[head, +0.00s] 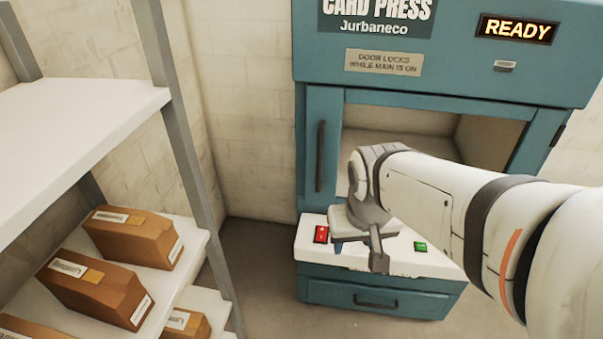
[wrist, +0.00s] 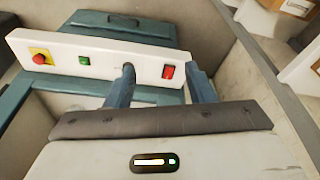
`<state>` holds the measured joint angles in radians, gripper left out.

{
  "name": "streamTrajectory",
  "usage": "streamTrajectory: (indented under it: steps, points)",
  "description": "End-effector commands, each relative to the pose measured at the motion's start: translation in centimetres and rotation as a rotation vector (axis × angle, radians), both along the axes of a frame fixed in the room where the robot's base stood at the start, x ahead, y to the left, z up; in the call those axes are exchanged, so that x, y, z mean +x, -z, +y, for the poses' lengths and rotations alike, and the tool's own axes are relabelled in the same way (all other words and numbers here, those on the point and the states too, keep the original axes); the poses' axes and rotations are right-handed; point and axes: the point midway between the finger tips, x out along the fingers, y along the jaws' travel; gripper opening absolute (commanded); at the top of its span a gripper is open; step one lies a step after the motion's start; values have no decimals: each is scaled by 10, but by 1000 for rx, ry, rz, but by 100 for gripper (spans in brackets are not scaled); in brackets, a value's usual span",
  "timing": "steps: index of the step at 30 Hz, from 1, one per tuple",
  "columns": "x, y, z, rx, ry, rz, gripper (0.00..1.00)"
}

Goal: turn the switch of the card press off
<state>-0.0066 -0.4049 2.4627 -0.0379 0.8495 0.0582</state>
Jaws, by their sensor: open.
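The card press (head: 450,70) is a teal cabinet with a lit READY display (head: 517,29). A white control panel (head: 305,250) juts out at its lower front. A red rocker switch (head: 321,234) sits at the panel's left end; in the wrist view the red switch (wrist: 168,71) shows between my two fingers, nearer the right one. Its rocker position is too small to tell. My gripper (head: 358,250) is open and empty, just above the panel and right of the switch in the head view. In the wrist view my gripper (wrist: 160,73) points at the panel face.
The panel also carries a green button (head: 420,246) and a red knob on yellow (wrist: 39,57). A dark handle (head: 320,156) is on the press front, with a drawer (head: 380,300) below. A shelf (head: 85,110) with several brown boxes (head: 132,236) stands left.

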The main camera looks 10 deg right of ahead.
Motion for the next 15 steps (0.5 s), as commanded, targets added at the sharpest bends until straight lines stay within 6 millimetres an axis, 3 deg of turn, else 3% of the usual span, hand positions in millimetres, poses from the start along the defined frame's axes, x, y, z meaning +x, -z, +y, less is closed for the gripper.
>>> streamTrajectory:
  steps: [1,9,15]
  points:
    - [16,19,-1,-8,19,0,49]
    - [131,107,-3,-40,172,-75,49]
    - [195,171,6,-26,241,-129,49]
